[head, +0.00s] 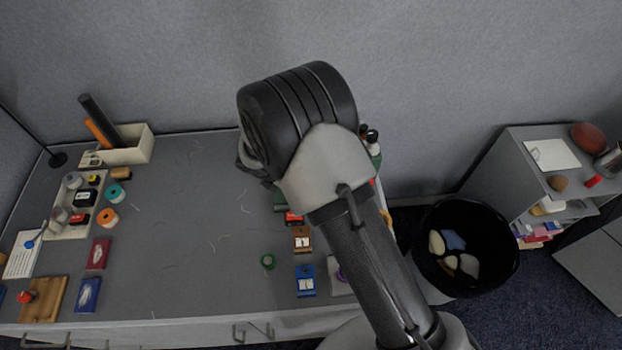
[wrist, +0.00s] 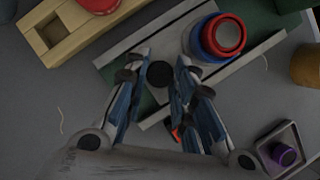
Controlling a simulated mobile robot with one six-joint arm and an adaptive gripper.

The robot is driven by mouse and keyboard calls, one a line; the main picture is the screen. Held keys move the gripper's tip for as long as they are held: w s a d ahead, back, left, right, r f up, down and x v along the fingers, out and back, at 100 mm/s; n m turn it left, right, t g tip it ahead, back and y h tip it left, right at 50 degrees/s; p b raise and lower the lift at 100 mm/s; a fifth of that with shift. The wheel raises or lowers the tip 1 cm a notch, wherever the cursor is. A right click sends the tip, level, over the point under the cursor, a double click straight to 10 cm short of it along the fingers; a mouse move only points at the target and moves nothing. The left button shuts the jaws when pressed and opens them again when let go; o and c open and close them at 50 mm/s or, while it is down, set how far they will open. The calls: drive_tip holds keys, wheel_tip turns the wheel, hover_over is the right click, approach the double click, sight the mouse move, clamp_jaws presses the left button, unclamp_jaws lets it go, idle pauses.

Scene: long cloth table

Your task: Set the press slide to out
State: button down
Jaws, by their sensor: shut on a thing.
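In the wrist view, the press slide shows as a grey-railed track (wrist: 125,47) over a green base, set slantwise. A round black knob (wrist: 160,74) stands on it between my fingertips. My gripper (wrist: 158,76) is shut on this knob, with one blue-padded finger on each side. A red-topped blue round piece (wrist: 222,37) sits further along the track, up and right of the knob. The fingers hide part of the track's lower side. In the head view, my own arm hides the gripper and most of the slide.
A wooden block with a square hole (wrist: 60,30) lies up left of the track. A small tray with a purple knob (wrist: 284,154) is at lower right, an orange cylinder (wrist: 306,66) at right. In the head view, the table's middle (head: 190,220) is mostly clear; a black bin (head: 465,285) stands right.

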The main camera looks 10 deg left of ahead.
drive_tip(key=shift+s+a, duration=0.25)
drive_tip(key=shift+a, duration=0.6)
drive_tip(key=shift+s+a, duration=0.2)
drive_tip(key=shift+a, duration=0.65)
drive_tip(key=c, duration=1.3)
unclamp_jaws()
drive_tip(key=shift+a, duration=0.1)
drive_tip(key=shift+c, duration=0.2)
drive_tip(key=v, duration=1.2)
drive_tip(key=shift+s, duration=0.15)
